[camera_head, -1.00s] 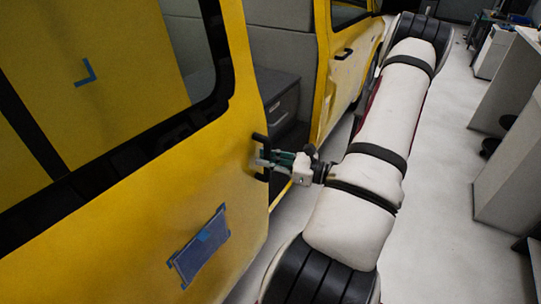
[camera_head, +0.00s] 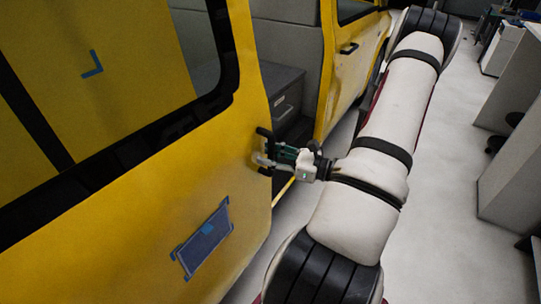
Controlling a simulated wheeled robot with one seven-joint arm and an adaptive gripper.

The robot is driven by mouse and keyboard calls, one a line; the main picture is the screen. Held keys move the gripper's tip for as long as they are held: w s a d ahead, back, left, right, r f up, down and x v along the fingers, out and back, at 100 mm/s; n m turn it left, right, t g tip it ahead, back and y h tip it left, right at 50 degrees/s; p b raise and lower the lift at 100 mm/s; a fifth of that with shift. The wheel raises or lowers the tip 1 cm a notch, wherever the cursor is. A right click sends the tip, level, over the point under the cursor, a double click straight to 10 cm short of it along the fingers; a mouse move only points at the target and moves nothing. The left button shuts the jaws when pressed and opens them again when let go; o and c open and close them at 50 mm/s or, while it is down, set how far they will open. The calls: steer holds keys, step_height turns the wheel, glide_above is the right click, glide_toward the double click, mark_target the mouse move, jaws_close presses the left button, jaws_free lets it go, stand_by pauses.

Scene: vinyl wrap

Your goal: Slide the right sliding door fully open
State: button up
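The yellow sliding door (camera_head: 165,180) of the van fills the left of the head view. It stands part open, with a gap between its edge and the front part of the van. Its black handle (camera_head: 265,136) is near the door's edge. My gripper (camera_head: 264,160) is at the handle, with its fingers reaching around or against it. The fingertips overlap the handle and are small in the view, so I cannot tell whether they are closed on it.
The van's yellow front door (camera_head: 355,65) is beyond the opening. A grey cabinet (camera_head: 283,95) shows inside the van. Grey-white counters (camera_head: 508,165) stand at the right. A strip of bare floor (camera_head: 445,190) runs between my arm and the counters.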

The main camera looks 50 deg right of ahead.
steer(key=v, duration=1.2)
stand_by(0.3)
steer(key=w+a+r+n+g+y, duration=0.35)
steer(key=a+r+n+g, duration=0.35)
steer(key=a, duration=0.3)
steer(key=w+a+r+n+g+y, duration=0.2)
steer(key=w+a+r+n+g, duration=0.25)
steer(key=a+n+g, duration=0.4)
steer(key=s+a+r+n+t+h, duration=0.1)
steer(key=s+a+r+n+h, duration=0.2)
steer(key=a+r+n+h, duration=0.2)
steer(key=s+a+r+n+t+h, duration=0.1)
steer(key=s+a+r+n+h, duration=0.2)
steer(key=a+r+n+h, duration=0.2)
steer(key=a+n, duration=0.3)
steer(key=n, duration=0.4)
steer(key=shift+s+a+r, duration=0.2)
steer(key=shift+s, duration=0.15)
steer(key=shift+h, duration=0.25)
